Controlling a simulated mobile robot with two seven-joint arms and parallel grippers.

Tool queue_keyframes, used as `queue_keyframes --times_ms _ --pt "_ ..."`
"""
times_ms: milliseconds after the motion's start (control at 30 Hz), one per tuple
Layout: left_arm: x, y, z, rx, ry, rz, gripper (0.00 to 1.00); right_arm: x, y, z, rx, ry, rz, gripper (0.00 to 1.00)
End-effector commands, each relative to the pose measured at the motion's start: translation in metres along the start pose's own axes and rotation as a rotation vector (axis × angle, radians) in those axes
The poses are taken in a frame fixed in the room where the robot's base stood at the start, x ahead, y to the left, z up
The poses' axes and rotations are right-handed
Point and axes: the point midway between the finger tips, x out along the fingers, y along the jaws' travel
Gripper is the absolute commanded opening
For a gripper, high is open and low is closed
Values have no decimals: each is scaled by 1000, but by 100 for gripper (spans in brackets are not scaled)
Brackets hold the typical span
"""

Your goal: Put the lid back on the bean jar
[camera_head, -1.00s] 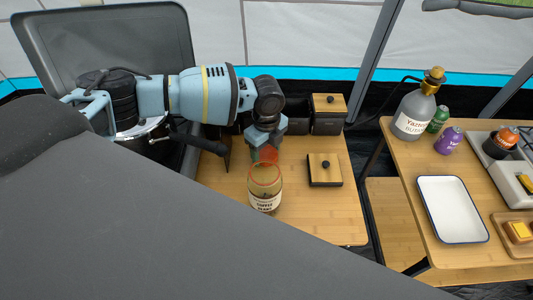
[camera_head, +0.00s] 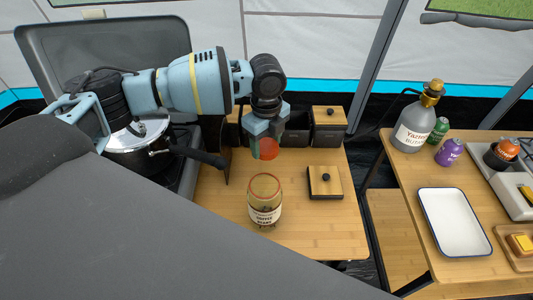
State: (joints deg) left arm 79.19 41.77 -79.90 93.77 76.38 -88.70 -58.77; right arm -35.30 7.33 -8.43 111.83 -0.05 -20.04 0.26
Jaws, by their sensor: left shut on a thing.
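The glass bean jar (camera_head: 264,212), labelled coffee beans, stands upright on the wooden table. Its round top shows an orange-tan rim. My left gripper (camera_head: 266,141) points down behind and above the jar, shut on a round red-orange piece that looks like the lid (camera_head: 269,150). The lid is apart from the jar, with a gap of bare table showing between them. The fingers hide part of the lid. My right gripper is not in view.
A wood-topped dark box (camera_head: 325,182) sits right of the jar, and a taller canister (camera_head: 329,126) stands behind. A pot (camera_head: 142,148) with a black handle is at left. The right table holds a white tray (camera_head: 455,222), a grey bottle (camera_head: 422,125) and cans.

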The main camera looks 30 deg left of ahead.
Motion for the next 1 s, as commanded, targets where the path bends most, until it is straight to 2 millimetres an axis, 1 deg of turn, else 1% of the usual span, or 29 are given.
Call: queue_keyframes --times_ms 33,100,200,667,767,833,1000 --pt "-7 -1 0 0 1 -2 36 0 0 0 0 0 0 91" --pt "-13 0 0 0 1 -1 36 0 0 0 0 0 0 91" --pt "-18 0 0 1 1 0 36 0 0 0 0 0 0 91" --pt "-20 0 0 -11 1 0 36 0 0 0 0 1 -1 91" --pt "-22 1 -2 -64 1 -1 36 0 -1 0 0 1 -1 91" --pt "-25 2 -3 -133 2 -1 36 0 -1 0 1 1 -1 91" --pt "-35 7 -8 -381 5 -2 36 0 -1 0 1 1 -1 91"
